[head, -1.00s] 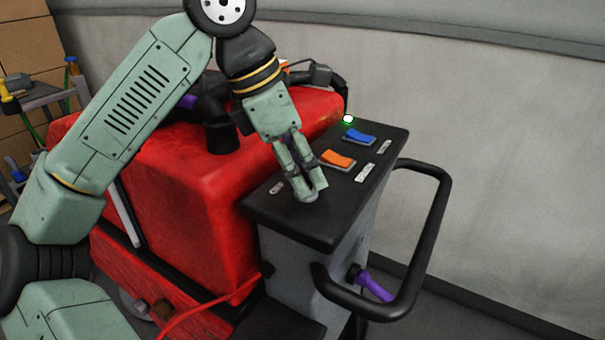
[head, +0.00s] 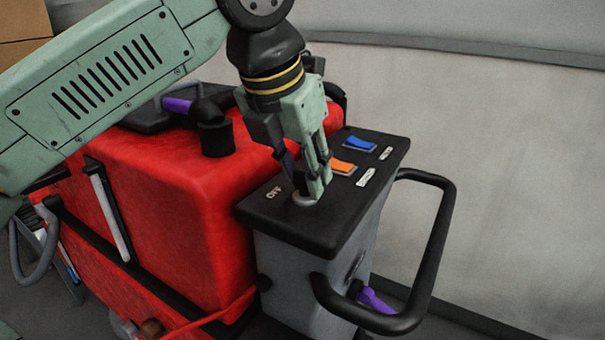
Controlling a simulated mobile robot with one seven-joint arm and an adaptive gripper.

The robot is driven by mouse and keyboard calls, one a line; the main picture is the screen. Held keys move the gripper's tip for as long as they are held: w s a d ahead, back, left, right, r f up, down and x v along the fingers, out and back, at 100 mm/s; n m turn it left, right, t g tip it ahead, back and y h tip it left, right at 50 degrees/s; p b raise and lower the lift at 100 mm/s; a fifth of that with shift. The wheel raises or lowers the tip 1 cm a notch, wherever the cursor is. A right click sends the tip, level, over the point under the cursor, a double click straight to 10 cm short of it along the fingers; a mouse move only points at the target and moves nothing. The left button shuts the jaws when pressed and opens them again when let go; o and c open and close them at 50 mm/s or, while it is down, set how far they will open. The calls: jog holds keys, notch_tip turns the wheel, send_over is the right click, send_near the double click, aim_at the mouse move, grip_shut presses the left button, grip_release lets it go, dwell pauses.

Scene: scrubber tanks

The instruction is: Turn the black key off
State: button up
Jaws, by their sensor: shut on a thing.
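The black key is mostly hidden by my fingers. A dark bit between them may be part of it, above a round silver key switch base (head: 304,200) on the black control panel (head: 322,225). My gripper (head: 308,188) points down at the switch from above, its fingers shut on the key. A white label (head: 274,192), which seems to read OFF, lies on the panel left of the switch. The exact angle of the key cannot be told.
An orange rocker switch (head: 343,167) and a blue one (head: 360,144) sit behind and right of my gripper. A black handle loop (head: 445,235) juts out at right. The red tank (head: 190,190) stands left of the panel. A purple lever (head: 376,301) is below.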

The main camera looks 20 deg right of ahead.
jog(key=shift+n, duration=0.3)
jog(key=o, duration=1.2)
jog(key=shift+c, duration=0.2)
jog(key=v, duration=1.2)
jog(key=shift+s+d, duration=0.1)
